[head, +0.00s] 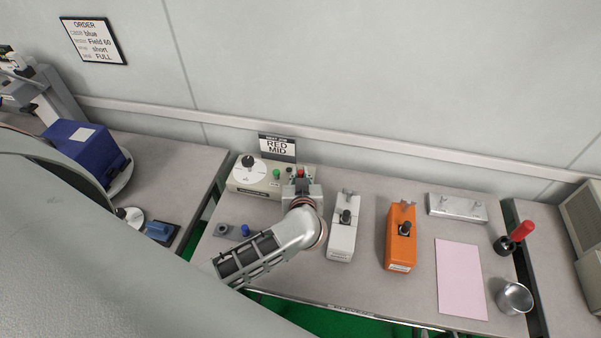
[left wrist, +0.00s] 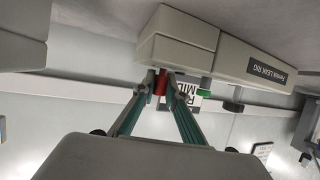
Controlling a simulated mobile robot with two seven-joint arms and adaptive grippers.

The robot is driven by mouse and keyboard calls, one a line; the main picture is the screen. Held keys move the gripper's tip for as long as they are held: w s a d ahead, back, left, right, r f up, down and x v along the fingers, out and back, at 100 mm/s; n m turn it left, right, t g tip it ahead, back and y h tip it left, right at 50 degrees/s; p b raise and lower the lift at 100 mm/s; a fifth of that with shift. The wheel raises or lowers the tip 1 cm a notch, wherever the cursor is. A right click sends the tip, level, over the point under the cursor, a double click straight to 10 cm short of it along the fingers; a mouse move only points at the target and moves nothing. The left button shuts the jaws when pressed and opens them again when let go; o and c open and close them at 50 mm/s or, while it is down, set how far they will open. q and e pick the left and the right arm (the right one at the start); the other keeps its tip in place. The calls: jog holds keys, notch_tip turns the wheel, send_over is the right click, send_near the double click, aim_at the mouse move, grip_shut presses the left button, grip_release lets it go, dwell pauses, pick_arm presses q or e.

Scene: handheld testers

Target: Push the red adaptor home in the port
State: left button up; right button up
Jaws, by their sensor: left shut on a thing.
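The red adaptor (head: 300,173) shows as a small red piece at the right end of the cream leak rig (head: 243,184). My left gripper (head: 301,181) is shut on it. In the left wrist view, which looks upside down, the red adaptor (left wrist: 160,84) sits between the two fingertips (left wrist: 161,80), against the body of the leak rig (left wrist: 190,40). The port itself is hidden behind the adaptor and fingers, so I cannot tell how deep the adaptor sits. My right gripper is not in view.
A RED MID sign (head: 277,148) stands behind the rig. A blue piece (head: 245,230) lies left of my left arm. A white tester (head: 342,240) and an orange tester (head: 400,250) stand to the right, near a pink sheet (head: 461,280) and a metal cup (head: 514,298).

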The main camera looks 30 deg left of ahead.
pick_arm(q)
jog(key=shift+f, duration=0.3)
jog(key=o, duration=0.8)
jog(key=shift+s, duration=0.1)
jog(key=v, duration=1.2)
jog(key=shift+d, duration=0.1)
